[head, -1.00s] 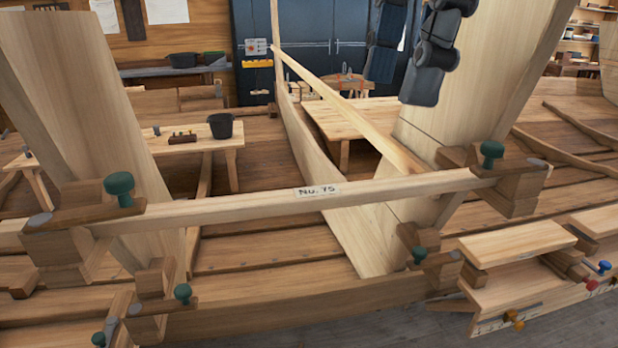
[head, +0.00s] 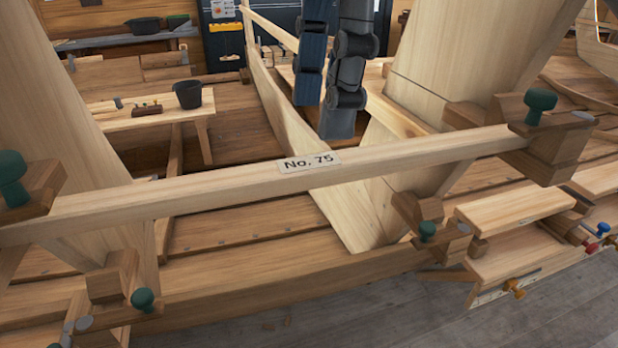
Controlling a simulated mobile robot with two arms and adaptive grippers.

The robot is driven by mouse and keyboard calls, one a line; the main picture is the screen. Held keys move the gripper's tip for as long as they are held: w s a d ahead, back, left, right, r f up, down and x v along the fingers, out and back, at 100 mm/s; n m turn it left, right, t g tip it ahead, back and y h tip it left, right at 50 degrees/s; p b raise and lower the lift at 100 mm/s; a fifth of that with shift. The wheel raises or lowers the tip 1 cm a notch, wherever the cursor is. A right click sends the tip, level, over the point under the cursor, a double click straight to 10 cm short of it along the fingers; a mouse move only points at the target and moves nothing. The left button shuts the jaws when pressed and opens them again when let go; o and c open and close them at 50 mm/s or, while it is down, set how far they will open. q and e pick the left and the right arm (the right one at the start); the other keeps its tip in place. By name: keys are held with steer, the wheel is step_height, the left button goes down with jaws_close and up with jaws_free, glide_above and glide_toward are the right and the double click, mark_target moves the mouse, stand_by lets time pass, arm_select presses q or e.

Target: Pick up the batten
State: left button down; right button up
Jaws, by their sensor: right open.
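A long pale wooden batten (head: 410,158) with a "No. 75" label (head: 309,162) crosses the head view. It slopes up from the left edge to a clamp block on the right. My right gripper (head: 322,114) hangs from the top edge, with its two dark fingers pointing down. It is open, with no object visible between its fingers. In the picture its tips are above the label and apart from the batten. How far apart they are in depth is hard to tell. My left gripper is not in view.
Wooden blocks with green knobs (head: 539,100) (head: 13,178) stand at the batten's ends. Wide planks (head: 465,50) rise behind it. A bench (head: 125,115) with a dark bucket (head: 187,95) stands at the back left. Lower planks with clamps (head: 515,215) lie at the right. Grey floor shows at the front.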

mark_target(309, 162)
steer(key=f, duration=0.4)
steer(key=shift+s+a, duration=0.25)
steer(key=shift+a, duration=0.15)
steer(key=shift+f+p, duration=0.3)
steer(key=shift+f, duration=0.1)
steer(key=shift+w+f, duration=0.1)
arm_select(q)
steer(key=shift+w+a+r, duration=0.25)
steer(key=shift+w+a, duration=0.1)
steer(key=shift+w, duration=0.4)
arm_select(e)
jaws_close()
